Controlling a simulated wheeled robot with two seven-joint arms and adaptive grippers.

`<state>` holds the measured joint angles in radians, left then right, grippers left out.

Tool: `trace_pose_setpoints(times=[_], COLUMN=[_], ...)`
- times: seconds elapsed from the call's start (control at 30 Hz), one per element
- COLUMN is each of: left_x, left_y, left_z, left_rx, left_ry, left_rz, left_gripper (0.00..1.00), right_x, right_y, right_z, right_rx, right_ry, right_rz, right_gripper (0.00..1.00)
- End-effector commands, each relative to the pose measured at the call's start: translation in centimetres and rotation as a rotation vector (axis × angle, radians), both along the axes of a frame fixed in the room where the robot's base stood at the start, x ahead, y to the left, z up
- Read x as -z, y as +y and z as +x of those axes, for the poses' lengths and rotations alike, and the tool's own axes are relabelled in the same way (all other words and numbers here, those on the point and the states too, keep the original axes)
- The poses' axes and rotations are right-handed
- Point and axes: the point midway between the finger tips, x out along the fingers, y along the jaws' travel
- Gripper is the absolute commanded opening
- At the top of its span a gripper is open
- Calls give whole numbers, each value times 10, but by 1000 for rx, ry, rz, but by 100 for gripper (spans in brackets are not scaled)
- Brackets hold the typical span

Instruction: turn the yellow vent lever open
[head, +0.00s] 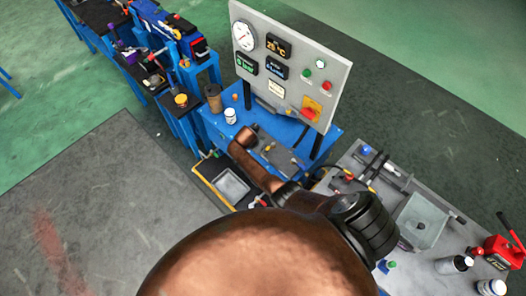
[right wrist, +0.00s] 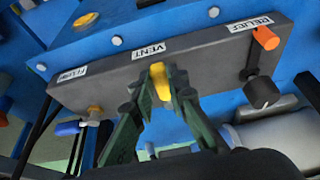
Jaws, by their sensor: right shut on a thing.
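The yellow vent lever (right wrist: 160,78) sits under the VENT label on a dark grey valve bar (right wrist: 205,52) in the right wrist view. My right gripper (right wrist: 158,88) has its dark green fingers on either side of the lever and is shut on it. The fingers hide part of the lever. In the head view my copper-coloured right arm reaches over the blue stand (head: 330,140), and the lever cannot be made out there. My left gripper is not in view.
The same bar carries an orange-tipped RELIEF valve (right wrist: 266,39) with a black knob (right wrist: 262,92) at right, and another yellow fitting (right wrist: 95,111) at left. A gauge panel (head: 290,60) stands on the blue stand. A grey bench (head: 440,190) with tools is at right.

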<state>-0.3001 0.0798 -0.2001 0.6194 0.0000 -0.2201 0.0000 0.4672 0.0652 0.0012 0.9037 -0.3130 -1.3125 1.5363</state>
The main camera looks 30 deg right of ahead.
Motion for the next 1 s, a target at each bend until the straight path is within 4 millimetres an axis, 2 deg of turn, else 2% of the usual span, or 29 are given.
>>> trace_pose_setpoints(times=[0.27,0.63,0.77,1.0], left_x=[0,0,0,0], left_y=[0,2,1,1], left_z=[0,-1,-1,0], left_rx=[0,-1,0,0], left_ry=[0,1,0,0], left_rz=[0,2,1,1], left_gripper=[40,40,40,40], right_x=[0,-5,-19,-66], right_y=[0,2,9,28], right_z=[1,0,0,-4], right_rx=[0,-1,0,0], right_ry=[-2,-2,-5,-6], right_rz=[0,0,3,3], right_gripper=[31,32,32,32])
